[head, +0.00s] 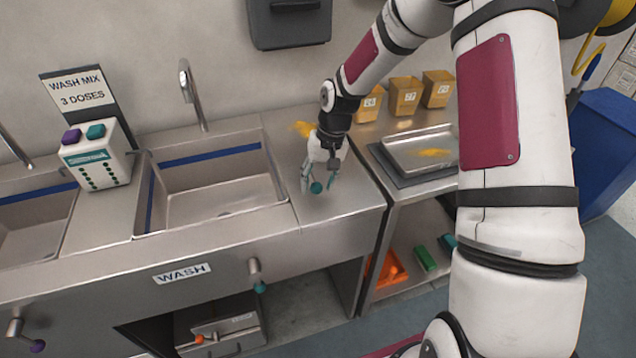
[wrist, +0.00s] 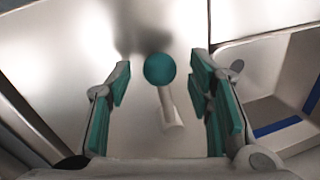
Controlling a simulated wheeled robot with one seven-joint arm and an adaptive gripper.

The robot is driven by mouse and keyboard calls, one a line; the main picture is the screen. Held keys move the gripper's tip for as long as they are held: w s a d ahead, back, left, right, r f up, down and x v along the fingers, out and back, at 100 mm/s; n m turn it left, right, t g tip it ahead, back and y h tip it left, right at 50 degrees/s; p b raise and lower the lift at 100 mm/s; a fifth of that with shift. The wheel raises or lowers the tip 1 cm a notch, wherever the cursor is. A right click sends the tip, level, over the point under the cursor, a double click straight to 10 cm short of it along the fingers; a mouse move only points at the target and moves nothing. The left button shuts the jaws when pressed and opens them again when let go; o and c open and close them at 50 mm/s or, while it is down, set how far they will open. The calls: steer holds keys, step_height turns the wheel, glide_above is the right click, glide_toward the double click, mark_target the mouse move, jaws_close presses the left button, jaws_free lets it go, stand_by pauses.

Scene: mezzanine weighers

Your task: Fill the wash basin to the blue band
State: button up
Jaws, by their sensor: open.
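The steel wash basin (head: 212,178) shows at left centre in the head view, with a blue band (head: 208,156) around its upper inner wall. Its floor and drain are visible and no water shows in it. A curved spout (head: 187,90) stands behind it; I see no stream. A teal ball knob (wrist: 160,68) on a short steel stem (wrist: 170,108) stands on the counter right of the basin; it also shows in the head view (head: 316,187). My gripper (head: 318,182) is open above the counter, its teal-padded fingers (wrist: 160,85) either side of the knob, apart from it.
A WASH label (head: 182,273) and a teal-knobbed lever (head: 257,276) are on the front panel. A dispenser (head: 95,157) stands left of the basin, before a WASH MIX 3 DOSES sign (head: 80,90). A tray (head: 418,150) and several numbered tubs (head: 404,97) are at right.

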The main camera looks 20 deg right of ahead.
steer(key=shift+f, duration=0.5)
jaws_close()
